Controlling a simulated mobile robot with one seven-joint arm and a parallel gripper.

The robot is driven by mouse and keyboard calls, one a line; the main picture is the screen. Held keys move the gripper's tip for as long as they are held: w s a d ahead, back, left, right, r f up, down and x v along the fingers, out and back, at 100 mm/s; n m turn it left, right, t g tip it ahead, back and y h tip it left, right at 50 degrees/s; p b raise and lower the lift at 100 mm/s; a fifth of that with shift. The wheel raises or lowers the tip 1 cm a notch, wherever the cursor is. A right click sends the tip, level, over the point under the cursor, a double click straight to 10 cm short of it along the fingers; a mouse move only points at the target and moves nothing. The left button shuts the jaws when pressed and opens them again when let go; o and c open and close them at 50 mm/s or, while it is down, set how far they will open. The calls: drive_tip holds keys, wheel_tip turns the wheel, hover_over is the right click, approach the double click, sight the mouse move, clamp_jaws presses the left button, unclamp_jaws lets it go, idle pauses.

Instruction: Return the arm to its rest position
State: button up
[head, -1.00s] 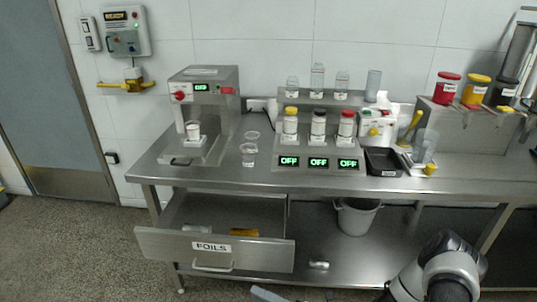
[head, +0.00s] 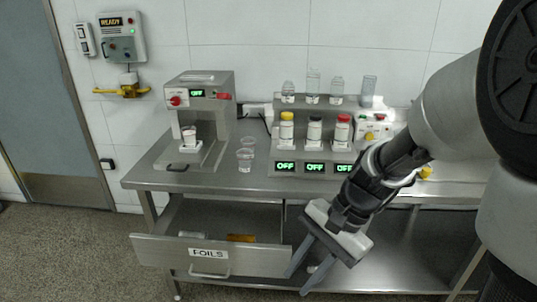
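My gripper (head: 299,283) is in front of the steel bench, just right of the open drawer's front. Its two long grey fingers point down and to the left. They are apart, with nothing seen between them. My arm comes in from the right, bent at the elbow, and covers the right part of the bench. Whether a fingertip touches the drawer front cannot be told.
The drawer marked FOILS (head: 209,254) stands open with a yellow item (head: 241,238) inside. On the bench (head: 230,182) stand a mill machine (head: 197,122), clear cups (head: 245,158) and a rack with bottles (head: 315,131). Floor at the left (head: 60,255) is free.

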drive_tip(key=s+d+r+n+t+h, duration=0.3)
drive_tip(key=r+n, duration=0.2)
drive_tip(key=r, duration=0.2)
drive_tip(key=s+d+r+n+t+h, duration=0.2)
drive_tip(key=s+d+r+n+t, duration=0.15)
drive_tip(key=r, duration=0.25)
wheel_tip(320, 180, up, 17)
drive_tip(key=p, duration=1.6)
drive_tip(key=shift+w+d+r+n+p, duration=0.15)
drive_tip(key=shift+w+d+n+p, duration=0.2)
drive_tip(key=shift+w+n, duration=0.1)
drive_tip(key=shift+t, duration=0.25)
drive_tip(key=shift+a, duration=0.1)
